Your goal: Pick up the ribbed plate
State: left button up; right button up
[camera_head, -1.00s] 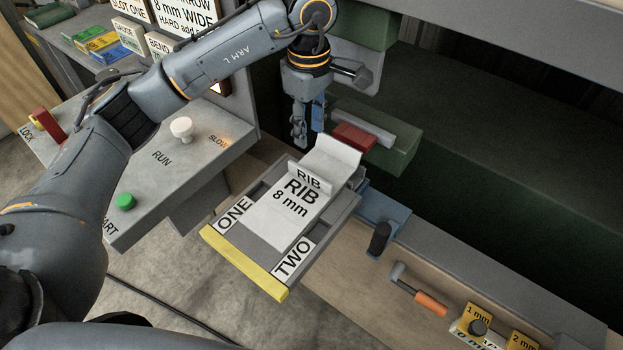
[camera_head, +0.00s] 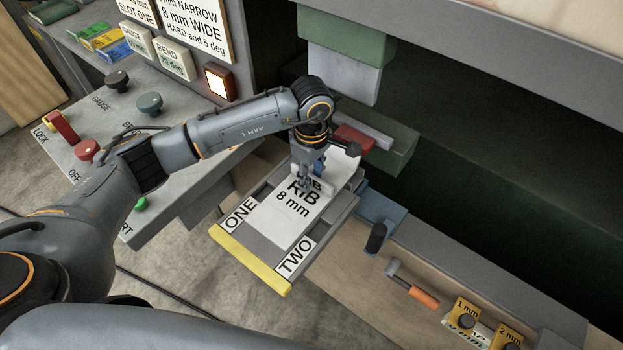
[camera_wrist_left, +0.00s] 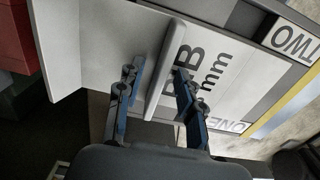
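The ribbed plate (camera_head: 278,218) is white, marked "RIB 8 mm", with a raised upright rib across it and a bent-up far end. It lies on a grey tray between the labels ONE and TWO. My left gripper (camera_head: 311,180) points down over the rib. In the left wrist view its two blue fingers (camera_wrist_left: 156,78) stand on either side of the rib (camera_wrist_left: 166,68), with gaps visible, so it is open. The plate (camera_wrist_left: 100,45) fills much of that view. The gripper hides part of the rib in the head view. My right gripper is out of view.
The tray has a yellow front edge (camera_head: 248,262). A green block with a red piece (camera_head: 354,138) lies beyond the plate. A control panel (camera_head: 118,150) with knobs stands left. An orange-handled tool (camera_head: 423,297) and yellow gauges (camera_head: 467,312) lie at lower right.

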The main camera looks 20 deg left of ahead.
pick_arm(q)
grip_shut()
jog(key=shift+w, duration=0.1)
dwell(0.3)
jog(key=shift+r, duration=0.1)
